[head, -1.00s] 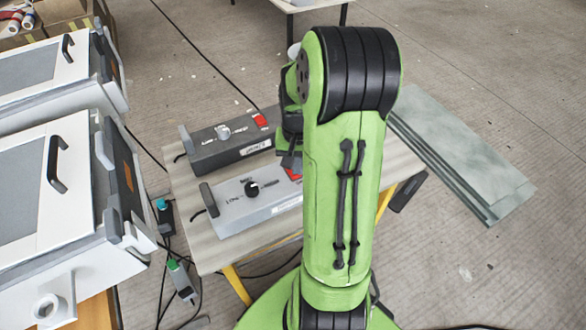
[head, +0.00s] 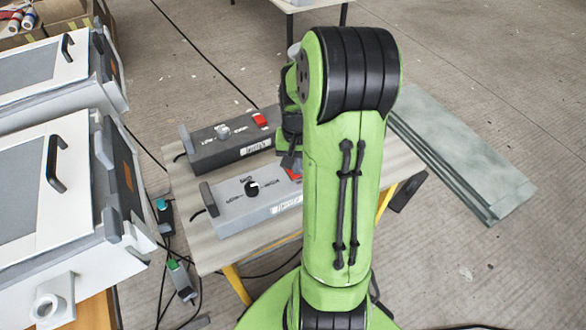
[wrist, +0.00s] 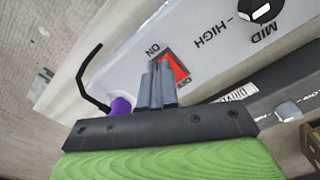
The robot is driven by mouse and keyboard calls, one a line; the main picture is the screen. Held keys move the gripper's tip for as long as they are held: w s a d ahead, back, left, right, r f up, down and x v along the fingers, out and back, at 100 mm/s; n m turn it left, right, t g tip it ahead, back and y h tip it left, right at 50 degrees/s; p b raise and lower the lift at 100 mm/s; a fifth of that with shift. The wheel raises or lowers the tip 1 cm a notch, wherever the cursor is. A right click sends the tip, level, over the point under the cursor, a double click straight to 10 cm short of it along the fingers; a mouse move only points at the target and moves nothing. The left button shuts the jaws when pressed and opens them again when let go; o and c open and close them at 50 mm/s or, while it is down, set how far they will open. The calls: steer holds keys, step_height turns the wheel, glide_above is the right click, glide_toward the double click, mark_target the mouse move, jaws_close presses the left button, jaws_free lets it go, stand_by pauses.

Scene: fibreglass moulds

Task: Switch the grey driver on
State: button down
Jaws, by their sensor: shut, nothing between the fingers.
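The light grey driver (head: 228,213), with a black knob (head: 252,188), lies on the table at the front. Its red rocker switch (head: 293,174) is partly hidden by my arm. In the wrist view the switch (wrist: 176,68) sits between the printed ON and OFF marks on the driver's pale face (wrist: 130,48). My gripper (wrist: 157,78) is shut and empty, its fingertips over or at the switch and covering part of it. I cannot tell whether they touch it or which way the rocker is tipped. In the head view my gripper (head: 289,162) shows only partly beside my arm.
A dark grey driver (head: 230,150) with a pale knob and red switch (head: 260,119) lies just behind. A purple fitting (wrist: 120,106) with a black cable is close to my fingers. White moulding boxes (head: 30,195) stand at left. The table's right side (head: 400,165) is bare.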

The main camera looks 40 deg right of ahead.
steer(key=shift+f+b, duration=0.6)
steer(key=shift+f, duration=0.2)
step_height(320, 180, up, 7)
steer(key=p, duration=0.6)
steer(key=shift+r, duration=0.1)
stand_by(0.6)
